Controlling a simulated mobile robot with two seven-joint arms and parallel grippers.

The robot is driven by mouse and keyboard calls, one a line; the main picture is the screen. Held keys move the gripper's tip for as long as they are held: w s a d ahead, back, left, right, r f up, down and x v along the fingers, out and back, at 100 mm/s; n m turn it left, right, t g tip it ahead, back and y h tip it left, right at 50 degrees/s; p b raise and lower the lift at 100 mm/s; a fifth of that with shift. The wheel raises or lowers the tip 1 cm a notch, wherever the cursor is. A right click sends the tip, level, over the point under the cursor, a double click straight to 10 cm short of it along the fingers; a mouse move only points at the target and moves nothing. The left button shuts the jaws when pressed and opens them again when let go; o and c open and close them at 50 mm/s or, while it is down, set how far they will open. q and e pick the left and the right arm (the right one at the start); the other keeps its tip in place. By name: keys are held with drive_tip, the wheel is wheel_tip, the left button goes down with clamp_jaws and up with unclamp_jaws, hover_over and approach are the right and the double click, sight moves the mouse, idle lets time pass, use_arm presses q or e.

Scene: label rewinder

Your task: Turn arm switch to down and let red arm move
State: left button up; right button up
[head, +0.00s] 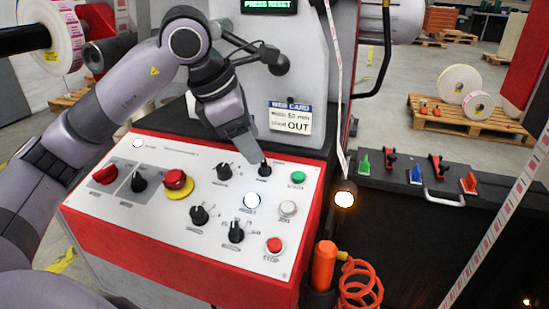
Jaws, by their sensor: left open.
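My left gripper (257,158) reaches down over the white control panel (120,215) from above. Its fingertips are at a black switch knob (264,170) near the panel's back right edge, next to a green button (298,177). The fingers partly overlap the knob's top, and I cannot tell whether they touch it. The jaws are open. The label by the knob is too small to read, so I cannot confirm that it is the arm switch. A red part (526,62) shows at the upper right edge; I cannot tell if it is the red arm. My right gripper is not in view.
Other black knobs (199,215), a red mushroom button (175,179) on a yellow ring and a red stop button (274,245) are close by. A label web (340,90) runs down right of the panel. A lit lamp (344,196) and orange coiled hose (360,285) stand at right.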

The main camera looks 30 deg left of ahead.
sight(263, 163)
use_arm(q)
drive_tip(key=x, duration=0.4)
drive_tip(key=a+x, duration=0.1)
drive_tip(key=x, duration=0.1)
drive_tip(key=shift+w+f+b, duration=0.3)
drive_tip(key=shift+w+b, duration=0.05)
drive_tip(key=shift+b, duration=0.05)
drive_tip(key=c, duration=1.1)
